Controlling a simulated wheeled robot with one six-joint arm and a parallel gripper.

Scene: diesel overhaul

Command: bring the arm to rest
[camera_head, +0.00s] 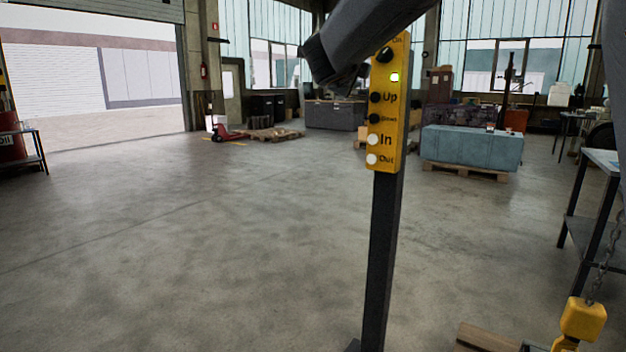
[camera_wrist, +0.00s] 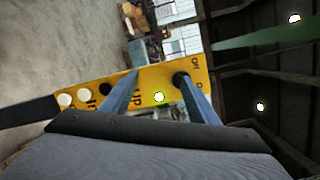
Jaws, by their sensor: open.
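My gripper (camera_wrist: 161,74) shows in the wrist view with its two bluish fingers apart and nothing between them. Its fingers overlap a yellow control panel (camera_wrist: 215,82), with the right finger's tip in line with a black knob near the "On" label. I cannot tell whether it touches. In the head view my dark arm (camera_head: 372,30) comes in from the top and ends at the panel's upper left; the fingers are not clear there. The panel (camera_head: 386,150) stands upright on a dark post (camera_head: 383,250), with a lit green lamp and Up, Down, In and Out buttons.
A yellow hoist hook block (camera_head: 583,318) hangs on a chain at the lower right, near a metal table (camera_head: 600,160). A grey-blue block (camera_head: 471,148) sits on a pallet behind. The floor left of the post is clear.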

